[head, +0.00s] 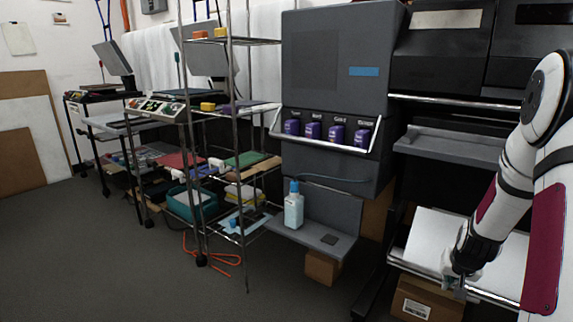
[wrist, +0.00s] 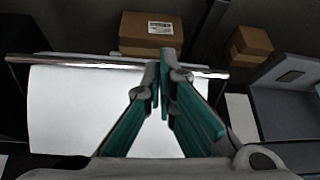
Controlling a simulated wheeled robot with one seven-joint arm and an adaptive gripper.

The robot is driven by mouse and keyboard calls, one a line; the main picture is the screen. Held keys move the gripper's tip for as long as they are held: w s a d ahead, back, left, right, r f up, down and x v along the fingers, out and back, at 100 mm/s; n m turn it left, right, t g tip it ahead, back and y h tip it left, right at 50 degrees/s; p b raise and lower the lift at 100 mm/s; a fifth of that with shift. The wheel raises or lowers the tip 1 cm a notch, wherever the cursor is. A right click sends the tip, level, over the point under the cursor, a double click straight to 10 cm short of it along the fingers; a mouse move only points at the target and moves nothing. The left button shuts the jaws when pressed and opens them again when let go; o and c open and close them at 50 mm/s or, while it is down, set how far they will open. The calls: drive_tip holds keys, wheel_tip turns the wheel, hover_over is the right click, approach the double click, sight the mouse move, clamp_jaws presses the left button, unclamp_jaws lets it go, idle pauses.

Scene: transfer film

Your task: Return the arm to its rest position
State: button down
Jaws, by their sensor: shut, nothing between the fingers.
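My arm (head: 519,150) reaches down at the right of the head view, white with dark red panels. My gripper (head: 459,290) points downward in front of a white sheet-covered tray (head: 422,240) on a black machine. In the wrist view my gripper (wrist: 164,55) has teal fingers that meet at the tips, with nothing between them. The fingertips appear over the tray's metal front bar (wrist: 90,63); I cannot tell whether they touch it.
A cardboard box (head: 425,299) lies on the floor below the tray. A grey machine (head: 335,80) with a low shelf (head: 330,238) holding a bottle (head: 293,208) stands left. Wire racks (head: 232,120) stand farther left. The floor (head: 90,260) at front left is clear.

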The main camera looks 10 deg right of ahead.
drive_tip(key=s+a+r+n+g+y, duration=0.15)
drive_tip(key=s+a+r, duration=0.25)
drive_tip(key=a+r, duration=0.7)
drive_tip(key=s+a+r+n+y, duration=0.25)
drive_tip(key=a+r, duration=0.45)
drive_tip(key=a, duration=0.7)
drive_tip(key=s+a+r+n+g, duration=0.1)
drive_tip(key=s+a+r+n, duration=0.15)
drive_tip(key=s+a, duration=0.65)
drive_tip(key=s+a+r+n+g, duration=0.1)
drive_tip(key=s+a+r+g, duration=0.15)
drive_tip(key=s, duration=1.25)
wheel_tip(320, 180, up, 33)
drive_tip(key=t+p, duration=0.4)
drive_tip(key=p, duration=2.7)
drive_tip(key=shift+r+n+t, duration=0.15)
drive_tip(key=shift+n+t, duration=0.2)
drive_tip(key=shift+t, duration=0.05)
drive_tip(key=shift+s+a, duration=0.1)
